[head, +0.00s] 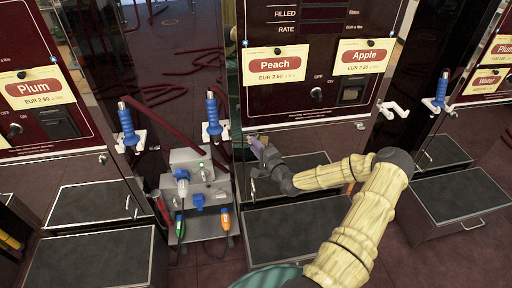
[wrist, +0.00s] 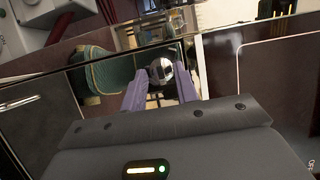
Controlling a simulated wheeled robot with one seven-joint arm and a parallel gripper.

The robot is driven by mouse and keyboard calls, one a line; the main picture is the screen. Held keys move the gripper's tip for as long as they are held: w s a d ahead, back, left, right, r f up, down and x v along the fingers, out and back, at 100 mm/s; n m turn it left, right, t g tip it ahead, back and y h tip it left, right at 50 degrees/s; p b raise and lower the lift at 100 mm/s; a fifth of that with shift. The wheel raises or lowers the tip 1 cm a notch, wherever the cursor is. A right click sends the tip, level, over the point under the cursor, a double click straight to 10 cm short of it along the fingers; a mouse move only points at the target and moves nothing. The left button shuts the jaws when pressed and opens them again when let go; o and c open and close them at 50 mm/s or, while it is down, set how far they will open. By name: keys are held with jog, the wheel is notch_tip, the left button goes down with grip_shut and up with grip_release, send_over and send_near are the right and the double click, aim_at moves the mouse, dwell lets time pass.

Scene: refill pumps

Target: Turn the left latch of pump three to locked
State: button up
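The pump with Peach and Apple labels (head: 310,100) stands in front of my arm; no pump number is readable. A small light latch-like fitting (head: 360,126) shows at its lower right edge. My gripper (head: 256,143) is at its lower left edge, and any latch there is hidden or too small to make out. In the wrist view, my two purple fingers (wrist: 161,90) stand apart. A dark, shiny round thing (wrist: 162,72) shows between their tips. I cannot tell whether it is a latch or a reflection, or whether the fingers touch it.
A grey stand (head: 200,228) with nozzles is left of my arm. Blue-handled nozzles (head: 127,125) hang on white hooks nearby. An empty white hook (head: 393,108) is right of the pump. Dark-topped boxes (head: 310,225) stand below. The Plum pump (head: 40,120) is at the left.

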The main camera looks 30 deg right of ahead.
jog(key=shift+w, duration=0.15)
grip_shut()
